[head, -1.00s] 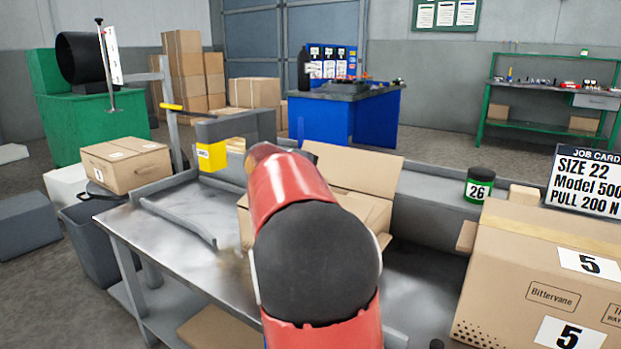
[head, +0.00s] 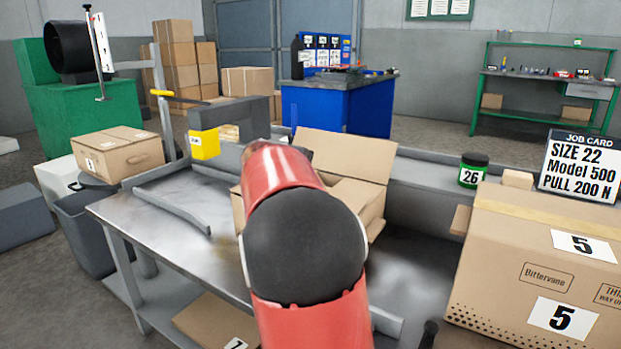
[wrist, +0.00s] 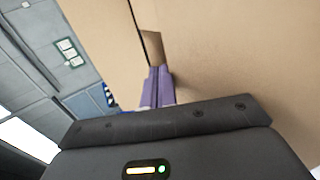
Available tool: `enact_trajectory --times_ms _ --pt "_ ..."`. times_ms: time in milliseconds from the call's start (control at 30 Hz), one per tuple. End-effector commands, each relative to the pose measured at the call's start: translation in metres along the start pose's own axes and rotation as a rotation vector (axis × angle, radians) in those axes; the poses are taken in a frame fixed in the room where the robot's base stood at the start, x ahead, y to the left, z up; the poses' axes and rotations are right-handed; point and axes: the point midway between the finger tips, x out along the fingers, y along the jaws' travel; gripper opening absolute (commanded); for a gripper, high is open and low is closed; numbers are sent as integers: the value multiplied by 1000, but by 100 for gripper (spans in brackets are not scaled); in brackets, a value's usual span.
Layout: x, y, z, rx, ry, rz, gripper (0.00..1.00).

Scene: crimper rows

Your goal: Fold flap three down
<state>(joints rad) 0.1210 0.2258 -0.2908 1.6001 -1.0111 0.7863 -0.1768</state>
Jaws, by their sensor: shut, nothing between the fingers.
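An open cardboard box (head: 372,209) stands on the metal table (head: 150,215), partly hidden behind my red and black arm. One flap (head: 345,153) stands raised at its back, and another lighter flap or panel shows lower at the right. I cannot tell which is flap three. My gripper is hidden behind the arm in the head view. In the wrist view my gripper (wrist: 158,88) shows purple fingers held together, with nothing between them. The fingertips are close to cardboard panels (wrist: 220,60), at a gap between two of them. I cannot tell whether they touch.
A grey curved bar (head: 175,212) lies at the table's left. A yellow bin (head: 204,144) is at the back.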

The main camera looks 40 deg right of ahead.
Motion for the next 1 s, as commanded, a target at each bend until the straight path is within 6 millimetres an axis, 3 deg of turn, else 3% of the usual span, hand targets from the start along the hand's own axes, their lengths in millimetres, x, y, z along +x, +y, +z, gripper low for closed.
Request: enact_trajectory --times_ms 767,1000 --pt "-9 16 0 0 0 0 0" --pt "-27 46 -2 2 1 1 0"
